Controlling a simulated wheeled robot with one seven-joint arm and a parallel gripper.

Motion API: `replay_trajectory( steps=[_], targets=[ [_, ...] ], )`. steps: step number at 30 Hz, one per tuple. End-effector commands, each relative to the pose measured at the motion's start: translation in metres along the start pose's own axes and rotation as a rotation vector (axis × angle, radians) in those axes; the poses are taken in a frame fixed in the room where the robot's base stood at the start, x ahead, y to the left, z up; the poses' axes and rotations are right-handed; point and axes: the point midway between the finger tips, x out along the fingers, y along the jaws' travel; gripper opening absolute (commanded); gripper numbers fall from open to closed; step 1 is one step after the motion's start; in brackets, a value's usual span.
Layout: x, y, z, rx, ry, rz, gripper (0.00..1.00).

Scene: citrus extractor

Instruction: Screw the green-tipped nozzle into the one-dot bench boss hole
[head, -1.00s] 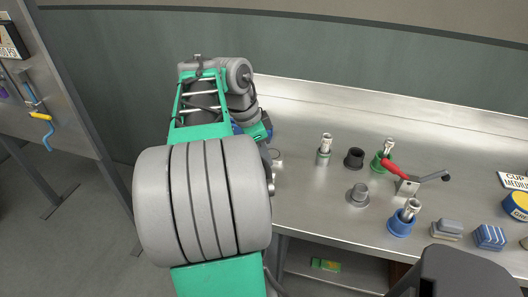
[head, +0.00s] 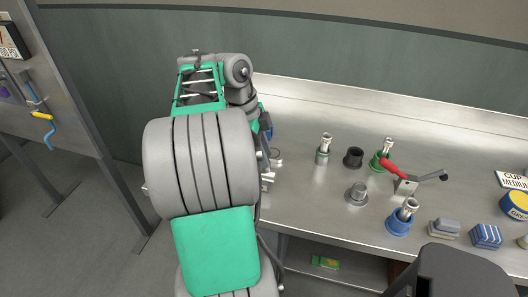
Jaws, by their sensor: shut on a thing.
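My arm fills the left middle of the head view and hides its own end, so my gripper and whatever it holds cannot be made out. Small pale metal parts (head: 268,177) show at the arm's right edge; I cannot tell what they are. A ring-shaped part (head: 276,158) lies on the bench just above them. I cannot pick out the green-tipped nozzle for certain, and no dot marks can be read.
On the metal bench (head: 310,215) stand a black cup (head: 353,157), a grey stepped piece (head: 357,194), a green holder (head: 376,163), a red-handled lever clamp (head: 405,186) and a blue holder (head: 398,226). Blocks (head: 486,236) and a yellow-and-blue tin (head: 516,205) are at right.

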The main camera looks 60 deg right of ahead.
Motion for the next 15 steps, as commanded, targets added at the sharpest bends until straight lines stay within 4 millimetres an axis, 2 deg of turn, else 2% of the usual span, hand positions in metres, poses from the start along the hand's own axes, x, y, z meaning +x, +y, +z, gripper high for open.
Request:
replay_trajectory(
  steps=[7, 11, 15],
  targets=[
    [-0.0017, -0.0010, -0.0002, 0.046, -0.001, 0.011, 0.00],
    [-0.0020, -0.0015, -0.0004, 0.181, -0.001, 0.053, 0.00],
    [-0.0015, -0.0012, -0.0002, 0.179, -0.001, 0.051, 0.00]
  ],
)
